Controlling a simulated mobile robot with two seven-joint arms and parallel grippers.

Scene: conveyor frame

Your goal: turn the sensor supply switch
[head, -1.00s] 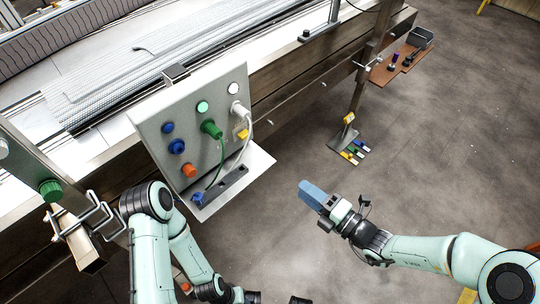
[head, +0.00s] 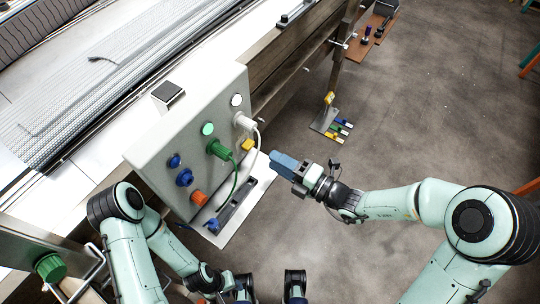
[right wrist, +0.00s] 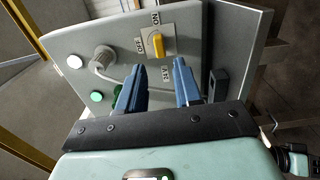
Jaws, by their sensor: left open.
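The yellow switch (head: 248,144) is on the front of a grey control box (head: 160,139), near its right edge and below a white plug. In the right wrist view the switch knob (right wrist: 157,44) sits on a plate marked ON at the top and OFF at the left; its exact setting is hard to tell. My right gripper (head: 283,163) is just right of the box, apart from the switch. Its two blue fingers (right wrist: 158,85) are spread and empty, with the switch beyond them. My left gripper (head: 268,287) is open at the bottom edge, below the box.
A green plug (head: 219,149) and a white plug (head: 244,121) with cables stick out of the panel beside the switch. Blue and orange knobs (head: 199,198) and a lower ledge (head: 243,207) are close by. Open floor lies to the right.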

